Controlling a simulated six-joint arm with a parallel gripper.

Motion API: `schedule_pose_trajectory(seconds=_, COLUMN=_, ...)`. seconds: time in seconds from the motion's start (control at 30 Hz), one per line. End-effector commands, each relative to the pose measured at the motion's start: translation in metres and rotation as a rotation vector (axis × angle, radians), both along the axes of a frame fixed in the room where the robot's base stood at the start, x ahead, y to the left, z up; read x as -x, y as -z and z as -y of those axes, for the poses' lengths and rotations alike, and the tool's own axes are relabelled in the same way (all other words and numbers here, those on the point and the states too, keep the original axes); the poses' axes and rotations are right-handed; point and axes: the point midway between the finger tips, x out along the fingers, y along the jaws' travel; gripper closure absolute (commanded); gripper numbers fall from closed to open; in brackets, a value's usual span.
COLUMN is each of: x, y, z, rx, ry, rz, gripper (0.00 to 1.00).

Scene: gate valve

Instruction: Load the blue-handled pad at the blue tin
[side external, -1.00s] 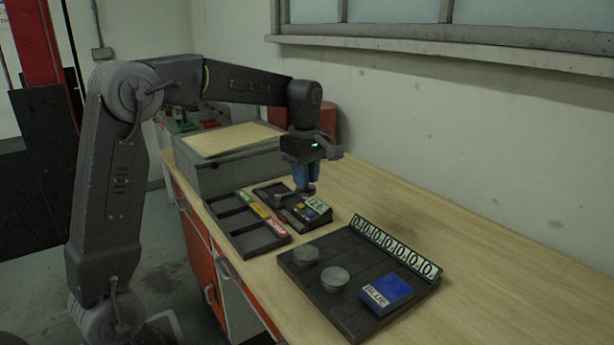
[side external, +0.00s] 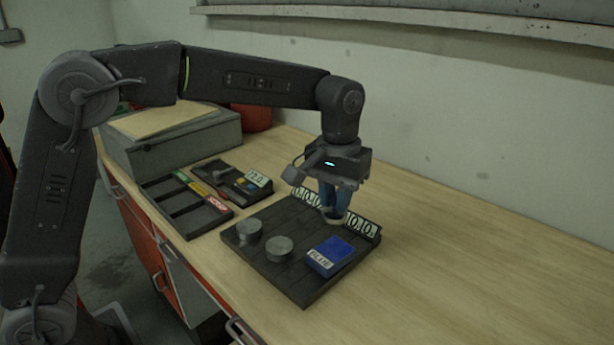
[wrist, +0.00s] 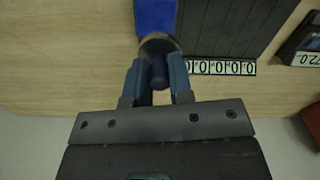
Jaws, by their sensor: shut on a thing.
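My gripper (side external: 335,196) is shut on the dark blue handle of the pad (side external: 333,218), a round grey disc under the fingers. In the wrist view, my gripper (wrist: 156,72) has its two blue fingers on either side of the handle (wrist: 159,75), with the pad (wrist: 159,45) beyond them. The blue tin (side external: 336,250), a flat blue box labelled BLUE, lies on the dark board's front right part. The pad is over the board's back right part, behind the tin. In the wrist view, the pad overlaps the near end of the blue tin (wrist: 155,14); its height above the board is unclear.
A compartment tray (side external: 188,212) and a small device with a display (side external: 232,182) stand to the left. Bare tabletop (side external: 460,260) lies right.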

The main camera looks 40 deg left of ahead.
Motion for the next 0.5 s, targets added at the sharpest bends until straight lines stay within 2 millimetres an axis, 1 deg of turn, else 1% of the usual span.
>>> schedule_pose_trajectory(seconds=0.03, x=0.001, y=0.001, z=0.005, rx=0.000, ry=0.027, rz=0.001, gripper=0.98)
schedule_pose_trajectory(seconds=0.17, x=0.002, y=0.006, z=0.008, rx=0.000, ry=0.049, rz=0.000, gripper=0.98)
schedule_pose_trajectory(seconds=0.5, x=0.002, y=0.039, z=0.007, rx=0.000, ry=0.045, rz=-0.001, gripper=0.98)
